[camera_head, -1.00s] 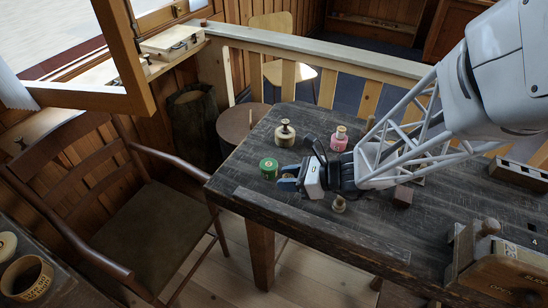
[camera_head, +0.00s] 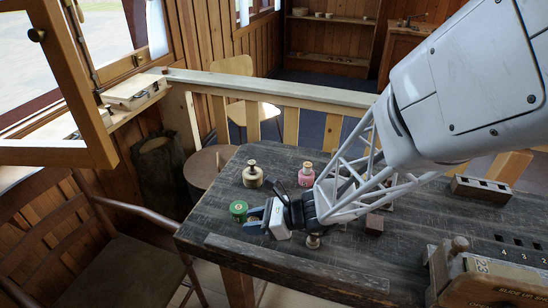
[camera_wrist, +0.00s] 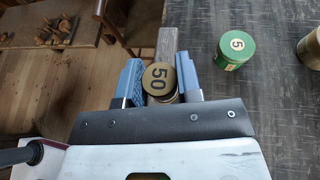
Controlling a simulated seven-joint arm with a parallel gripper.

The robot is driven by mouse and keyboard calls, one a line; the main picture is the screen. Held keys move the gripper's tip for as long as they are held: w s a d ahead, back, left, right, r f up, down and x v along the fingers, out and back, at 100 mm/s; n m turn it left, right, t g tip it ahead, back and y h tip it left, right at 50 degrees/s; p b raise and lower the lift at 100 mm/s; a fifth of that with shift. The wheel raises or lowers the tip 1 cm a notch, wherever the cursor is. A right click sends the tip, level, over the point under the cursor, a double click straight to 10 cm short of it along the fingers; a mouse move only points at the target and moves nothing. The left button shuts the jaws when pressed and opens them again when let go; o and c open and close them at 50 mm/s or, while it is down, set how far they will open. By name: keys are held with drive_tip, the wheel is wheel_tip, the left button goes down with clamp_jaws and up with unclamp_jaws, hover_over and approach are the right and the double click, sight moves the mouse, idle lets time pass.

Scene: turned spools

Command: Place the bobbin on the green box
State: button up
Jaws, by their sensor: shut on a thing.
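My gripper (camera_wrist: 160,85) is shut on a tan bobbin (camera_wrist: 159,78) with a round end marked 50, between its blue fingers. In the head view my gripper (camera_head: 255,219) is at the table's left end, and its body mostly hides the bobbin.
The dark table (camera_head: 220,200) also bears a cream box with a knob-like piece on top (camera_head: 252,177), a pink box with a similar piece (camera_head: 306,177), a small brass piece (camera_head: 313,241) and a brown block (camera_head: 374,224). A wooden counter device (camera_head: 470,270) stands at right.

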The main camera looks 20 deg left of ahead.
hover_over(239, 207)
drive_tip(key=shift+s+d+f, duration=0.25)
drive_tip(key=shift+s+f, duration=0.1)
drive_tip(key=shift+f, duration=0.25)
drive_tip(key=shift+a, duration=0.1)
drive_tip(key=shift+w+a, duration=0.15)
drive_tip(key=shift+w, duration=0.1)
drive_tip(key=shift+f, duration=1.8)
drive_tip(key=shift+f, duration=0.15)
drive_tip(key=o, duration=0.9)
